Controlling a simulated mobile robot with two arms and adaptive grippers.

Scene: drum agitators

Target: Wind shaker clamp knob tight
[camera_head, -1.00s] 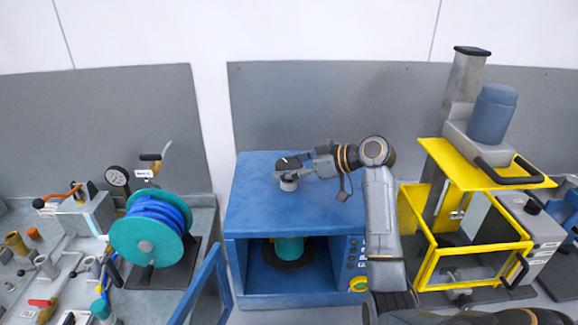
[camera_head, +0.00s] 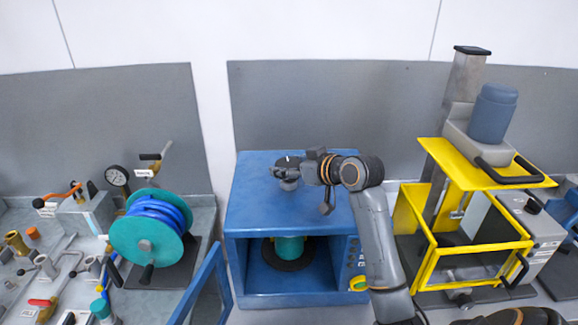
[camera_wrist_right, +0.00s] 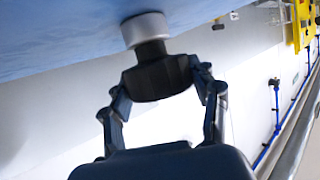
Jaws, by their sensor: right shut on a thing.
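The blue shaker cabinet (camera_head: 265,215) stands in the middle of the head view. Its black clamp knob (camera_wrist_right: 157,78) sits above a short grey collar (camera_wrist_right: 146,28) on the cabinet top. The collar also shows in the head view (camera_head: 289,185). My right gripper (camera_head: 286,170) is at the knob, its arm reaching in from the right. In the right wrist view, its two fingers lie on either side of the knob, shut on it. A teal can (camera_head: 290,247) stands inside the open front of the cabinet. My left gripper is not in view.
The open blue door (camera_head: 207,288) juts forward at the cabinet's left front. A teal reel with blue hose (camera_head: 147,240) stands left. A yellow-framed machine (camera_head: 480,178) stands close on the right. The rest of the cabinet top is clear.

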